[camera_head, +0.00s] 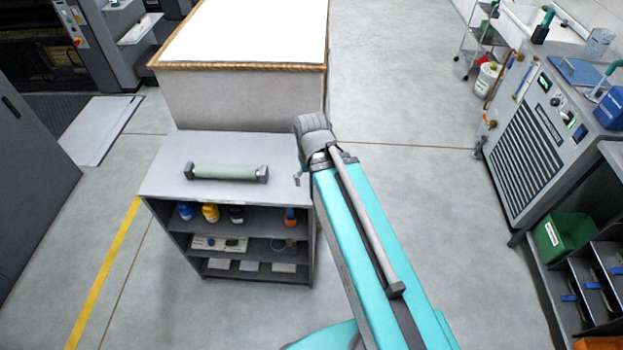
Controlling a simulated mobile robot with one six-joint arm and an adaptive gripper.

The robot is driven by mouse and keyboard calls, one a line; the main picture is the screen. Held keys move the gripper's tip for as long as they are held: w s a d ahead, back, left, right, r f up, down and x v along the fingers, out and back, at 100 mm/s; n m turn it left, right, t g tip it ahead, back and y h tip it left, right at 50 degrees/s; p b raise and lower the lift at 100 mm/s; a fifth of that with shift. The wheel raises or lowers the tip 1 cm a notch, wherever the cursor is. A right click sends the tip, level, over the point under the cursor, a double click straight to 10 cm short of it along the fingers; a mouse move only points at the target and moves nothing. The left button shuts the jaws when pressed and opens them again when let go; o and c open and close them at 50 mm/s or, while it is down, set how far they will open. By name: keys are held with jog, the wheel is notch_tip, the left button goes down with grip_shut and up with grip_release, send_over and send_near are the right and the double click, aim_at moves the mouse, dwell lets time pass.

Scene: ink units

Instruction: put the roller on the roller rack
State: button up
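A pale green roller (225,172) lies level across the top of a low grey cabinet (180,145), left of my arm. A dark block sits at each of its ends. I cannot tell whether these blocks are part of the roller or of a rack under it. No separate roller rack can be made out. My turquoise arm reaches up from the lower right to a grey joint at the cabinet's right edge. My gripper cannot be made out beyond that joint, and nothing is seen touching the roller.
Bottles and small boxes fill the cabinet's open shelves. A large white-topped block (245,97) stands right behind the cabinet. A grey machine (540,130) and a shelf with a green bin (562,238) stand at the right. The floor between is clear.

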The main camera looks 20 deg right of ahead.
jog(key=shift+o, duration=0.3)
jog(key=r+n+p, duration=0.2)
jog(key=n, duration=1.2)
send_over(226, 170)
jog(key=shift+f, duration=0.25)
jog(key=shift+f+b, duration=0.1)
jog(key=shift+b, duration=0.25)
notch_tip(226, 170, down, 8)
jog(key=b, duration=0.8)
jog(key=shift+w+f, duration=0.1)
jog(key=shift+f, duration=0.15)
